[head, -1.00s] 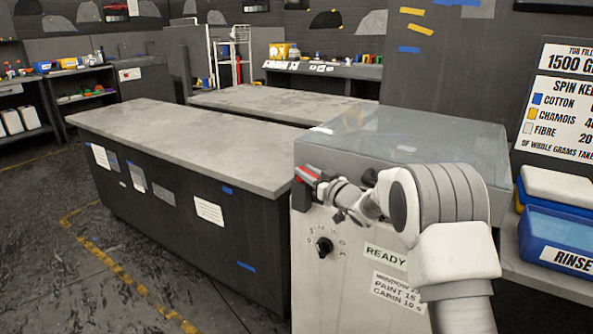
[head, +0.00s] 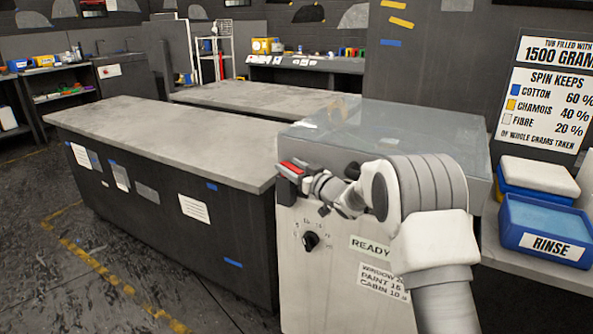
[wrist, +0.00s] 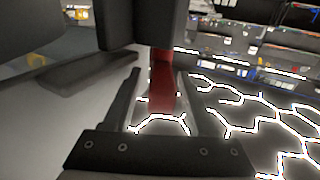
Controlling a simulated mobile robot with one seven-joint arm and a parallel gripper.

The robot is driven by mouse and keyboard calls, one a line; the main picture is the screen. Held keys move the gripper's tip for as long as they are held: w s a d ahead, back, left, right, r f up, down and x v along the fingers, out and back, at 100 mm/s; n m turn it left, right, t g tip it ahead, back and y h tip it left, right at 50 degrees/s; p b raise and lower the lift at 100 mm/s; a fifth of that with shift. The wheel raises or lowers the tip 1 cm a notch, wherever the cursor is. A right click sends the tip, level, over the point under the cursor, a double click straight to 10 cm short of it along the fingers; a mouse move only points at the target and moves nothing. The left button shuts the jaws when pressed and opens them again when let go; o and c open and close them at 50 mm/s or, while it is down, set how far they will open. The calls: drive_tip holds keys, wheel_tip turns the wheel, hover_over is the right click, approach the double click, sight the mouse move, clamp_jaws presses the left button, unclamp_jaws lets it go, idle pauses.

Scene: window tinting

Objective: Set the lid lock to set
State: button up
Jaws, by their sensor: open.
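The lid lock (head: 291,168) is a red lever on a dark block at the upper left front corner of the pale cabinet (head: 345,290). A glassy, see-through lid (head: 400,130) covers the cabinet's top and looks closed. My gripper (head: 303,179) is at the lock, coming from the right. In the wrist view the red lever (wrist: 162,85) shows between the two open fingers of my gripper (wrist: 158,75), with a dark block (wrist: 150,22) beyond it. I cannot tell whether a finger touches the lever. Any marks for the lock's positions are not visible.
A black knob (head: 311,241) sits on the cabinet front below my gripper, with a READY label (head: 370,248) to its right. A long grey-topped bench (head: 150,140) stands close on the left. A blue RINSE tub (head: 545,222) is at right. Floor at lower left is clear.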

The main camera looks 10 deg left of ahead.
drive_tip(key=p+v, duration=0.2)
drive_tip(key=v, duration=1.5)
drive_tip(key=shift+s+p, duration=0.25)
drive_tip(key=shift+p, duration=0.1)
drive_tip(key=shift+d, duration=0.1)
